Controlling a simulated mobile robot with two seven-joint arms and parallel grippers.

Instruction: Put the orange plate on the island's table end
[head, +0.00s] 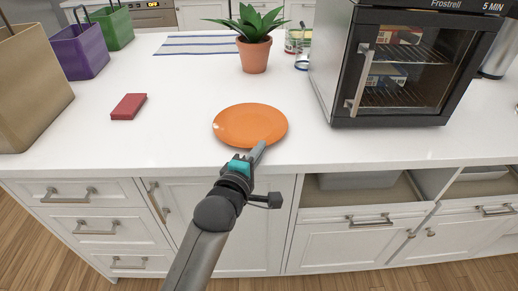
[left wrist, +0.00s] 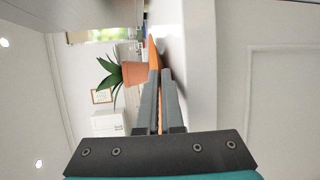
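The orange plate (head: 248,120) is near the front edge of the white island top, in the middle of the head view. My left gripper (head: 261,146) reaches it from the front, with its fingers at the plate's near rim. In the left wrist view the two fingers (left wrist: 161,98) are close together, with a thin orange strip of the plate (left wrist: 154,55) between them, so they look shut on the rim. The head view does not clearly show whether the plate rests on the top or is slightly raised. My right gripper is not in view.
A potted plant (head: 254,55) stands behind the plate, and a glass-doored oven (head: 400,70) stands to its right. A red box (head: 128,106), purple bin (head: 82,52), green bin (head: 112,27) and tan bin (head: 30,90) are at left. Clear top lies between the red box and plate.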

